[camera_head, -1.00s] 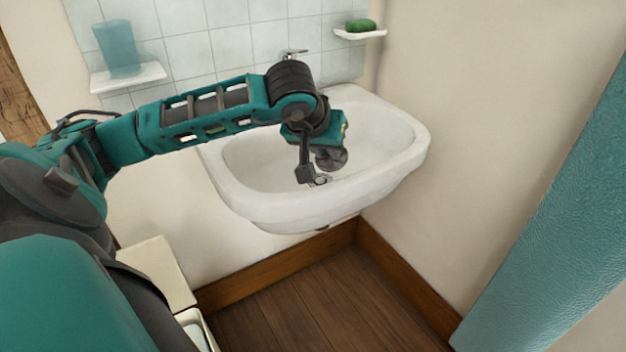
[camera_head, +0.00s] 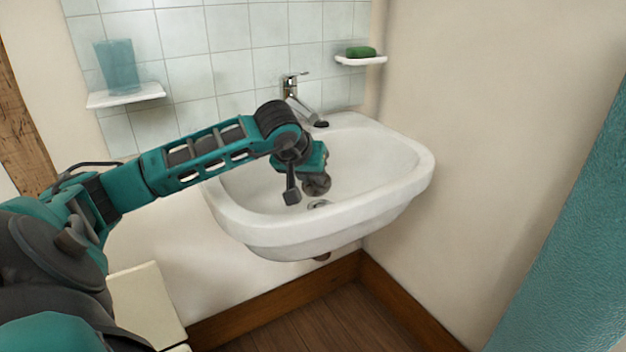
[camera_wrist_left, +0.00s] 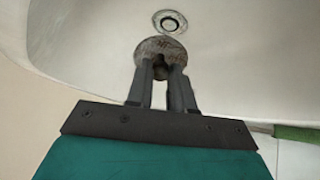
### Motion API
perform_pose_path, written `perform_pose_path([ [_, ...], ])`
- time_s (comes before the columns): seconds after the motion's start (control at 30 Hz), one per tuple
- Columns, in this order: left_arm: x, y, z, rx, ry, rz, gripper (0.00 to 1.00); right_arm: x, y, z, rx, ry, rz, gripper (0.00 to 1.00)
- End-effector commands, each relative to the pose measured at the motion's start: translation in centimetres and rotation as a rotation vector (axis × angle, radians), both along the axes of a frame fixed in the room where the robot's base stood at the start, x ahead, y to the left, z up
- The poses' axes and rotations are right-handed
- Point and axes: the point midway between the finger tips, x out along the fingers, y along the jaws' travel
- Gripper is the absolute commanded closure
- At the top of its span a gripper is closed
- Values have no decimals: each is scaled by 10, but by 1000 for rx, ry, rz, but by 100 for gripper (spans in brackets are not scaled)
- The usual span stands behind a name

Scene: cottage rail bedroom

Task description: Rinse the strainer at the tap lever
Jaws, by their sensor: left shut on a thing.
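My left gripper (camera_wrist_left: 160,82) is shut on the strainer (camera_wrist_left: 158,46), a small round grey metal piece. In the head view the strainer (camera_head: 318,184) shows just right of the gripper, over the white basin (camera_head: 255,228). The wrist view shows the drain hole (camera_wrist_left: 170,21) a little beyond the strainer. The tap lever (camera_head: 295,76) is on top of the chrome tap (camera_head: 301,101), at the back of the basin. The strainer is in front of the tap and apart from it. My right gripper is not in view.
A shelf (camera_head: 126,97) with a teal cup (camera_head: 118,66) is on the tiled wall at left. A small shelf at right holds a green soap (camera_head: 361,52). A teal curtain (camera_head: 570,230) hangs at right. The basin's right half is clear.

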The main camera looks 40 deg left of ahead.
Motion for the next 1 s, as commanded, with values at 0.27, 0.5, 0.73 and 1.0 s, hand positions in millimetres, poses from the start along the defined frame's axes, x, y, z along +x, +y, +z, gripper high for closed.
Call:
perform_pose_path([
  [0.27, 18, 21, -6, -2, -2, 2, 100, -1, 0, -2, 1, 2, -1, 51],
  [0.5, 33, 40, -11, -2, -1, 2, 100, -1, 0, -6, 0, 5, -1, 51],
  [0.73, 47, 57, -14, 1, -1, 2, 100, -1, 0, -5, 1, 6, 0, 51],
  [1.0, 59, 71, -18, -1, -1, 0, 100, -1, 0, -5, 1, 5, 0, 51],
])
